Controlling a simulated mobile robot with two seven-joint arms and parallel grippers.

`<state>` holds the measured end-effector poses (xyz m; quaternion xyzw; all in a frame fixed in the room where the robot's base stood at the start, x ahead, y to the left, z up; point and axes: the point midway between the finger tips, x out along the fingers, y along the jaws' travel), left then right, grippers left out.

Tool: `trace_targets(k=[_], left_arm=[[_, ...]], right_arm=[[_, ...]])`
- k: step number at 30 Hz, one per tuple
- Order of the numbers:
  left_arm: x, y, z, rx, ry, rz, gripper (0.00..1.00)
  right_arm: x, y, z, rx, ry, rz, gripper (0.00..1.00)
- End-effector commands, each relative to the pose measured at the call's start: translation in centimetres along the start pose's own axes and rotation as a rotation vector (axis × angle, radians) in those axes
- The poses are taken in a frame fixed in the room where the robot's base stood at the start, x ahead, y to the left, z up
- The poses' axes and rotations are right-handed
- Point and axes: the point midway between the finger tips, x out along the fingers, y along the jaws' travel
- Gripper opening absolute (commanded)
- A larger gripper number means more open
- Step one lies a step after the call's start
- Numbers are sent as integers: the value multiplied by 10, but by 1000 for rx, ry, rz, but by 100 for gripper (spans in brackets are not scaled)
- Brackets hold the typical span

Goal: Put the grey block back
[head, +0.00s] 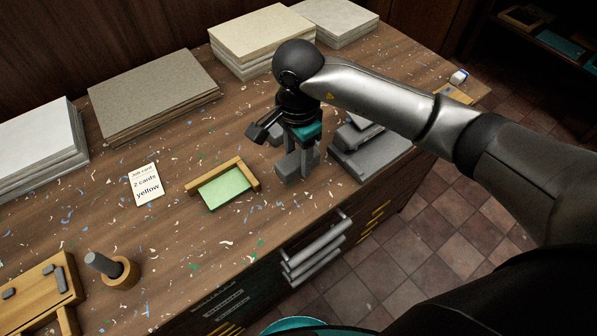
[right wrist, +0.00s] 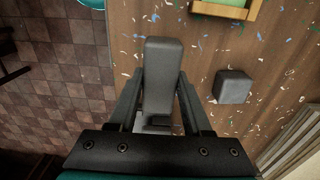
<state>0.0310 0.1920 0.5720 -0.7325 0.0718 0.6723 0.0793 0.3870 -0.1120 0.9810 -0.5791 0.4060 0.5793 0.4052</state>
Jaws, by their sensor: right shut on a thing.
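My right gripper (head: 300,160) is over the table near its front edge, shut on a long grey block (head: 286,167). In the right wrist view the grey block (right wrist: 163,72) sits between the two fingers and sticks out past them. I cannot tell whether it touches the table. A second, smaller grey block (right wrist: 233,86) lies on the table beside the gripper; in the head view it is mostly hidden behind the gripper. My left gripper is not in view.
A wooden holder with a green card (head: 224,187) lies left of the gripper. A grey stepped device (head: 368,150) stands close on the right. Paper stacks (head: 150,92) line the back. A job card (head: 146,183) and a wooden cup (head: 122,274) are left. Scraps litter the table.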

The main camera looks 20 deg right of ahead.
Motion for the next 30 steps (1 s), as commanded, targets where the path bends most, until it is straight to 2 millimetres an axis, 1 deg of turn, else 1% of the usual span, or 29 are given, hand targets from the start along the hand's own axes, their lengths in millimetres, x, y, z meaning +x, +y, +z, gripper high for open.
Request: trace_targets(k=[1, 3, 8, 15, 23, 27, 28, 30], left_arm=[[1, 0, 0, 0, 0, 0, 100], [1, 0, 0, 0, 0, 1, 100], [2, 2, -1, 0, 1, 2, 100], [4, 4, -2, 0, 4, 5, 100], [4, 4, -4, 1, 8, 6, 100], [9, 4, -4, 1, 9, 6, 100], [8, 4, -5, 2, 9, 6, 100], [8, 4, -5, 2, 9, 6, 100]], right_arm=[[8, 0, 0, 0, -2, 1, 0], [14, 0, 1, 1, -2, 0, 0], [24, 0, 0, 1, -1, 0, 0], [58, 0, 1, 1, -2, 0, 0], [59, -1, 0, 0, 0, -2, 0], [64, -1, 0, 0, 0, -2, 0], [63, -1, 0, 0, 0, -2, 51], [62, 0, 0, 0, 0, -1, 59]])
